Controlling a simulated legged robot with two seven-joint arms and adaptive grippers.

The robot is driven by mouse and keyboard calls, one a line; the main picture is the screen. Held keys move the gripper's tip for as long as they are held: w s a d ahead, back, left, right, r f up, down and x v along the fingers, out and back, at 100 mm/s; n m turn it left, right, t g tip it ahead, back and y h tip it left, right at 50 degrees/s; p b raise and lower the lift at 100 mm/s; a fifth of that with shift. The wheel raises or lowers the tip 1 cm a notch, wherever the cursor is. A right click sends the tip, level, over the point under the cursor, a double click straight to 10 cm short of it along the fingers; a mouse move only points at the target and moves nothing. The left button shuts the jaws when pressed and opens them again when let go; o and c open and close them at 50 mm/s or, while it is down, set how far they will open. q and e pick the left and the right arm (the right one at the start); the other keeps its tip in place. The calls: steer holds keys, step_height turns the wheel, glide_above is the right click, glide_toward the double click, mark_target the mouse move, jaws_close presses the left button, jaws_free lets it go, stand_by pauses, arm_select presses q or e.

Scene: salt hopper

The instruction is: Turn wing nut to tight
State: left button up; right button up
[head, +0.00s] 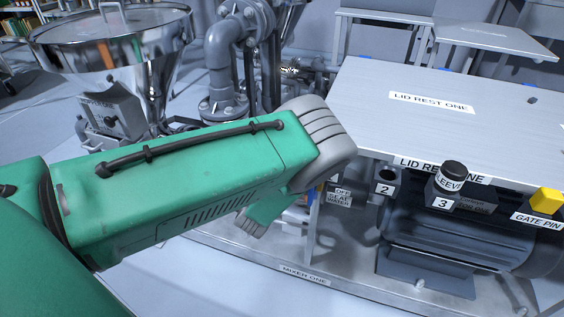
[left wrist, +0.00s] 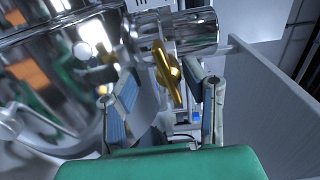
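The wing nut (left wrist: 167,73) is brass-coloured and sits on a shiny round metal fitting, seen in the left wrist view. Its wings slant from upper left to lower right. My left gripper (left wrist: 171,94) is open, with one blue-padded finger on each side of the wing nut. Gaps show between the nut and both fingers, and I see no contact. In the head view my green left arm crosses from the left, and I cannot make out its fingers or the wing nut there. My right gripper is in neither view.
A steel hopper (head: 106,38) stands at the upper left beside grey pipes (head: 220,70). A metal table labelled LID REST ONE (head: 480,120) fills the right. Below are numbered holders, a yellow gate pin (head: 546,200) and a dark motor (head: 445,232). A flat grey panel (left wrist: 262,90) stands close right of my left gripper.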

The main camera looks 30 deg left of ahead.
arm_select(q)
steer(key=shift+a+r, duration=0.1)
steer(key=shift+r, duration=0.2)
steer(key=shift+s, duration=0.45)
steer(key=v, duration=1.1)
steer(key=shift+d, duration=0.2)
steer(key=shift+f, duration=0.1)
steer(key=s+a+f+n+g+p, duration=0.25)
steer(key=s+n+g+p, duration=0.35)
steer(key=s+n+g, duration=0.3)
steer(key=s+d+r+n+g+h+p, duration=0.1)
steer(key=s+d+g, duration=0.3)
steer(key=s, duration=0.5)
steer(key=s+d+r+n+g+h+p, duration=0.2)
steer(key=s+d+n+g+h, duration=0.1)
steer(key=s, duration=0.5)
steer(key=shift+s+d+n+g, duration=0.4)
steer(key=shift+d+n, duration=0.1)
steer(key=shift+n, duration=0.2)
